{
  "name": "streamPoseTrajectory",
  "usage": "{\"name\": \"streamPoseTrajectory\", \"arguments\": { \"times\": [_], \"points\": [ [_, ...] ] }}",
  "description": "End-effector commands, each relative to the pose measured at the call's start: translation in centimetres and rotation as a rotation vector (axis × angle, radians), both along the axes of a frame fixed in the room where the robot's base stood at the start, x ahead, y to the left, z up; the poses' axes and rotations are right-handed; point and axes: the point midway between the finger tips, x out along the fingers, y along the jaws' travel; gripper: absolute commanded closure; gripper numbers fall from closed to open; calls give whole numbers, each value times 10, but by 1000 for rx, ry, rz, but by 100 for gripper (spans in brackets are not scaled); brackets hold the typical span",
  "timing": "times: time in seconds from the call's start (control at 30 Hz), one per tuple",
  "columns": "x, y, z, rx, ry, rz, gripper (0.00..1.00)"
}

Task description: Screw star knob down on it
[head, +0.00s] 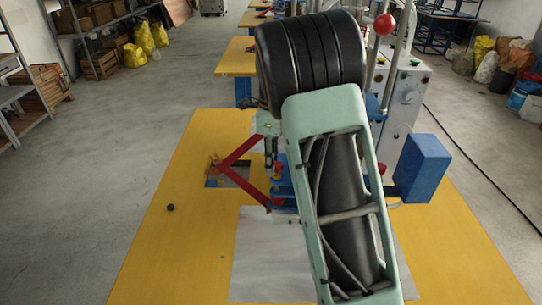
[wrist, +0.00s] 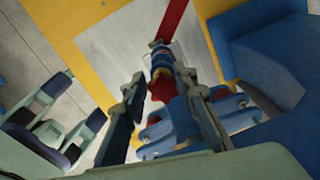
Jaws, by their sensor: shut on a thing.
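In the wrist view, my gripper (wrist: 160,74) reaches down with its two dark fingers either side of a red star knob (wrist: 162,88), and is shut on it. Whether the knob sits on a stud cannot be told. Below it is the blue clamp fixture (wrist: 185,120); it also shows in the head view (head: 284,187), partly behind my arm. In the head view my arm covers most of the gripper and the knob.
Red bars (head: 235,160) form a V left of the fixture. A blue block (head: 423,168) stands to its right. A small dark round piece (head: 170,207) lies on the yellow table (head: 180,260). The table's left part is mostly clear. A grey machine (head: 408,90) stands behind.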

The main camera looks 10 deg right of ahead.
Motion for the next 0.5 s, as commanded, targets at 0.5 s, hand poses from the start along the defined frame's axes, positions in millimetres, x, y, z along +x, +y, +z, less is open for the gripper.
{"name": "streamPoseTrajectory", "arguments": {
  "times": [0.5],
  "points": [
    [6,-7,0,-9,-2,-467,90]
  ]
}}
